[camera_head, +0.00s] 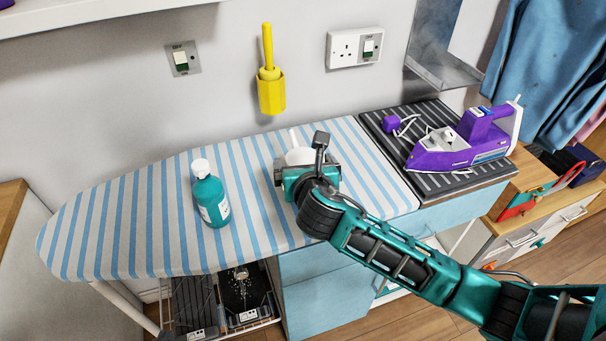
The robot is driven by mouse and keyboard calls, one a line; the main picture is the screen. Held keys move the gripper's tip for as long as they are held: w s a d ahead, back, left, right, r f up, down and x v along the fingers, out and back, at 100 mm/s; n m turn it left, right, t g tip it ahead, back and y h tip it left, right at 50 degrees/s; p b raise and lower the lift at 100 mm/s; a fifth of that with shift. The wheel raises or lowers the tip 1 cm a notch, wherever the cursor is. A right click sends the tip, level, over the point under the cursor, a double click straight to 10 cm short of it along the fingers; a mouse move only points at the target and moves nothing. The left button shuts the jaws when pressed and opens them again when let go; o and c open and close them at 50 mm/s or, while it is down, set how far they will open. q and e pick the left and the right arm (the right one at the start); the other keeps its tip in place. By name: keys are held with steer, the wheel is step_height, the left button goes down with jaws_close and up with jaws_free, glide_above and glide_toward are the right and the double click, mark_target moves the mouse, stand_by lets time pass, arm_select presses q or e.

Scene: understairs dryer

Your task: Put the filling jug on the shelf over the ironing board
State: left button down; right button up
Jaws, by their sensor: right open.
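The white filling jug (298,156) stands on the blue-and-white striped ironing board (130,225), and is mostly hidden behind my right gripper. My right gripper (305,168) reaches in from the right and is open at the jug. Whether its fingers touch the jug cannot be told. My left gripper is not in view.
A teal bottle (210,195) with a white cap stands left of the jug. A purple iron (463,140) rests on a dark ribbed mat (385,128) to the right. A yellow holder (271,90) hangs on the wall behind. The board's left end is clear.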

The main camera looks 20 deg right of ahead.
steer(key=shift+w, duration=0.15)
steer(key=c, duration=1.8)
step_height(320, 180, up, 20)
steer(key=s+d+f, duration=0.1)
steer(key=s+f, duration=0.2)
steer(key=f, duration=0.1)
steer(key=s+d+f+n+y, duration=0.1)
steer(key=s+f, duration=0.3)
steer(key=s+d+f+y, duration=0.1)
steer(key=s+f, duration=0.2)
steer(key=s, duration=0.1)
steer(key=shift+d+f+n, duration=0.35)
steer(key=shift+f+n, duration=0.05)
